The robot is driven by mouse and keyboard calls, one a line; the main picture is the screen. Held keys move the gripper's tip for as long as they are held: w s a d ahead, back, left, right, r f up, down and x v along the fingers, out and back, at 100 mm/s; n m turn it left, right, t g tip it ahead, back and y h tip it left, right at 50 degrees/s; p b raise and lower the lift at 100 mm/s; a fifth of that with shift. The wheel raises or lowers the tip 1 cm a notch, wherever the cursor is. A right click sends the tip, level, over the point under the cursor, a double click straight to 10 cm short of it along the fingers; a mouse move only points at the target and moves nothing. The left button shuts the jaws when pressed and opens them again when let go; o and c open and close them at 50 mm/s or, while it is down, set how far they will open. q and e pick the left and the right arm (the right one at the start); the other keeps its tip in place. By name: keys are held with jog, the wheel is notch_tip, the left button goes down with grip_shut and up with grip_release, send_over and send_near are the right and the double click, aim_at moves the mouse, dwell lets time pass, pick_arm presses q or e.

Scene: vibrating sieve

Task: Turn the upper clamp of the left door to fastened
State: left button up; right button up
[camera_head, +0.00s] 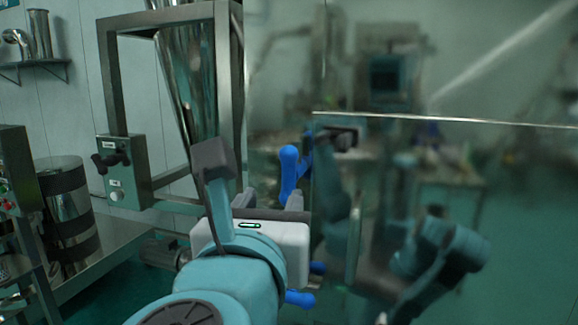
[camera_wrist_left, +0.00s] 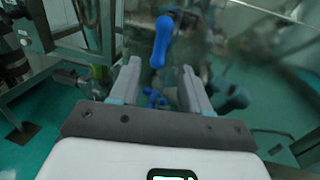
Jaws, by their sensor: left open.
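The handle's pivot is partly hidden. My right gripper is not directly in view.
Another blue clamp (camera_head: 300,298) sits lower down, partly hidden by my left arm. A steel frame with a hopper (camera_head: 190,80) and a control box (camera_head: 122,170) stand at the left. The door mirrors the room and a blurred arm.

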aim_at(287, 173)
pick_arm(q)
jog(key=w+p, duration=0.1)
jog(key=w, duration=0.3)
jog(key=w+d+p, duration=0.1)
jog(key=w, duration=0.4)
jog(key=w+d+p, duration=0.1)
jog(key=w, duration=0.4)
jog(key=shift+f+p, duration=0.1)
jog(key=shift+p, duration=0.3)
jog(key=shift+s+a, duration=0.1)
grip_shut()
